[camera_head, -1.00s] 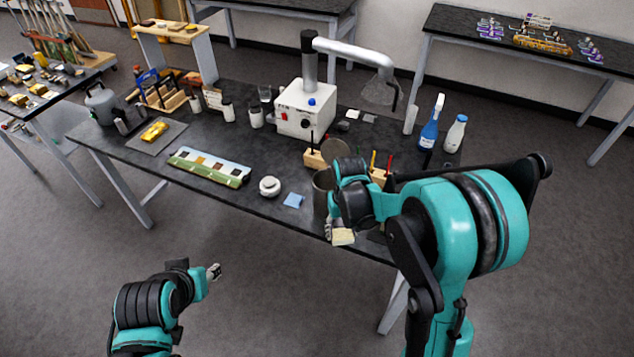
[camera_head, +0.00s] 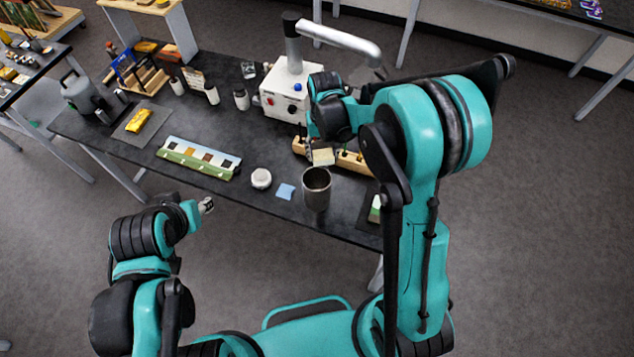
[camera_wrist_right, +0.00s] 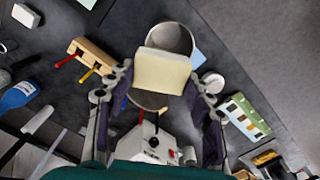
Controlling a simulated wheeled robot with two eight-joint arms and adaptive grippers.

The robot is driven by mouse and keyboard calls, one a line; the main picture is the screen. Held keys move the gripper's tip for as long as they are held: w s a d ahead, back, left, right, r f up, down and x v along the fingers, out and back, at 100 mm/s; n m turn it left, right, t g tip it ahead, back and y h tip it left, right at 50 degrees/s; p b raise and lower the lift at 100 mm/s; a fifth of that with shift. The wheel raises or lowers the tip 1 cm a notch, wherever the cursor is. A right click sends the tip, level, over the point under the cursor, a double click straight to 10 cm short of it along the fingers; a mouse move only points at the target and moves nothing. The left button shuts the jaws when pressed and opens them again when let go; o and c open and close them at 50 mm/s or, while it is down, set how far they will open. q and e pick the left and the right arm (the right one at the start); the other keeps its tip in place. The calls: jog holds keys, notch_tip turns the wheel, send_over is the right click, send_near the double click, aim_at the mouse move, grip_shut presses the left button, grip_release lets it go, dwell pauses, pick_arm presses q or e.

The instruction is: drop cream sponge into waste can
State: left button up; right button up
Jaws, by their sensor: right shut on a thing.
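The cream sponge (camera_wrist_right: 160,72) is a pale block between the fingers of my right gripper (camera_wrist_right: 157,92) in the right wrist view. In the head view the sponge (camera_head: 323,157) hangs under the right gripper (camera_head: 322,145), above the table and a little beyond the waste can. The waste can (camera_head: 316,190) is a grey metal cylinder with an open top, upright near the table's front edge. In the wrist view the can (camera_wrist_right: 172,37) is partly hidden behind the sponge. My left gripper (camera_head: 207,205) is off the table's front edge, small, its jaw state unclear.
On the black table (camera_head: 225,125), a blue square (camera_head: 285,191) and a white round jar (camera_head: 261,178) lie left of the can. A wooden holder (camera_head: 352,161) stands behind it. A white box with a metal arm (camera_head: 284,92) is further back. A colour strip (camera_head: 199,159) lies left.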

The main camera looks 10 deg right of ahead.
jog(key=shift+s+f+b, duration=0.25)
jog(key=shift+f+b, duration=0.05)
jog(key=shift+f, duration=0.15)
jog(key=f+b, duration=0.1)
jog(key=w+f+b, duration=0.1)
jog(key=f, duration=0.1)
jog(key=shift+f, duration=0.65)
jog(key=shift+s+f+b, duration=0.15)
jog(key=shift+s+b, duration=0.1)
jog(key=shift+b, duration=0.05)
jog(key=o, duration=1.4)
jog(key=shift+w, duration=0.1)
notch_tip(320, 180, up, 12)
